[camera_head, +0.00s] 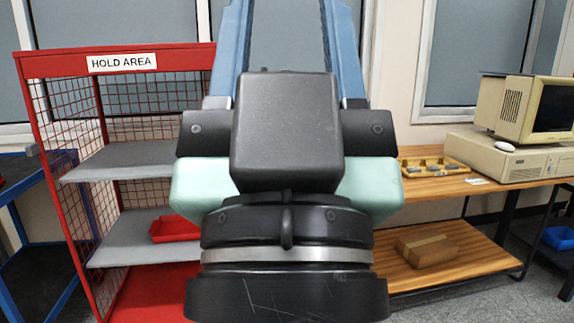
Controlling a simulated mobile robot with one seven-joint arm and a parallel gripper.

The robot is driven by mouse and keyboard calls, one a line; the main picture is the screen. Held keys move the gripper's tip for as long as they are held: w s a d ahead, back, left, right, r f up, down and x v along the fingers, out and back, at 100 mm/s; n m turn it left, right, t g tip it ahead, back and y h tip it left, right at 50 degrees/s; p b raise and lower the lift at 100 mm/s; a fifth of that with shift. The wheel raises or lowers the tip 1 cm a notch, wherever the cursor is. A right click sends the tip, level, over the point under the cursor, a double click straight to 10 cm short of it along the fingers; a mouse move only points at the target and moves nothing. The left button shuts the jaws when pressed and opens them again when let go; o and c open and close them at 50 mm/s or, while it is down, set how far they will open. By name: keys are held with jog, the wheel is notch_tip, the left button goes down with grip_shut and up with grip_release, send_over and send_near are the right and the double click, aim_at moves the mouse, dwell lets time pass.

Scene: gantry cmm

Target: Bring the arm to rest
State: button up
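Large dark grey, black and pale green links of my arm fill the middle of the head view, close to the camera. A silver ring crosses them low in the picture. No fingertips of my gripper show. The arm hides whatever stands directly behind it. I see nothing held.
A red mesh rack (120,60) marked "HOLD AREA" stands left, with a red bin (174,229) on its lower shelf. At right, a wooden bench (440,187) bears a beige computer (508,158) and a wooden tray (432,167). A cardboard box (427,250) lies on its lower shelf.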

notch_tip(320, 180, up, 24)
jog(key=p, duration=2.1)
jog(key=shift+r+p, duration=0.15)
jog(key=shift+p, duration=0.25)
jog(key=shift+a, duration=0.15)
